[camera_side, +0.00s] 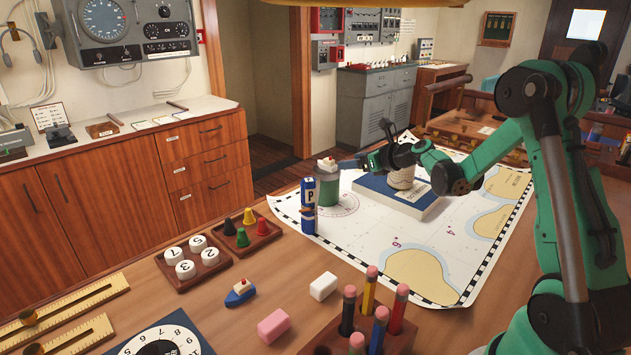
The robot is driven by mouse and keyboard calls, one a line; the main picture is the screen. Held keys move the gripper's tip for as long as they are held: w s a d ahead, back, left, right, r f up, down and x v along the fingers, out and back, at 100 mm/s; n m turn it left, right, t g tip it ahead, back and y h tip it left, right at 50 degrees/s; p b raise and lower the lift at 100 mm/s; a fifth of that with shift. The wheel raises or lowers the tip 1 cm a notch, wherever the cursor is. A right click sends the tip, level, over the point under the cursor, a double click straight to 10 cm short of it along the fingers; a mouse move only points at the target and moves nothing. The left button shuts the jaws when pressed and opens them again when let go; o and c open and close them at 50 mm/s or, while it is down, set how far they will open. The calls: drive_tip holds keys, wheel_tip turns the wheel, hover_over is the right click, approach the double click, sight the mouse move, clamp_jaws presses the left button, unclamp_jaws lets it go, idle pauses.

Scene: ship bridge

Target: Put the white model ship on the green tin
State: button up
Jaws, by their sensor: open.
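The white model ship (326,165), with a red detail on top, sits on the lid of the green tin (328,189), which stands upright on the sea chart. My gripper (346,164) reaches in from the right at the height of the tin's top. Its fingers are open and their tips are just beside the ship. I cannot tell whether a finger still touches it.
A blue cylinder marked P (309,203) stands close in front of the tin. A blue book (395,196) bearing a pale cylinder (402,177) lies to the right, under my arm. A small blue-hulled boat (240,292), a pencil holder (345,338) and erasers (322,286) are nearer.

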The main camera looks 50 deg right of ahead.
drive_tip(key=v, duration=0.5)
drive_tip(key=s+a+r+n+g+y, duration=0.2)
drive_tip(key=a+n+g, duration=0.2)
drive_tip(key=a+n, duration=1)
drive_tip(key=s+a+n+g+h, duration=0.1)
drive_tip(key=s+a+n, duration=0.3)
drive_tip(key=n, duration=0.7)
drive_tip(key=s+a+f+n+g+h, duration=0.1)
drive_tip(key=s+a+n, duration=0.3)
drive_tip(key=n, duration=0.7)
drive_tip(key=shift+s+f+g, duration=0.25)
drive_tip(key=shift+s+g, duration=0.05)
drive_tip(key=shift+s, duration=0.5)
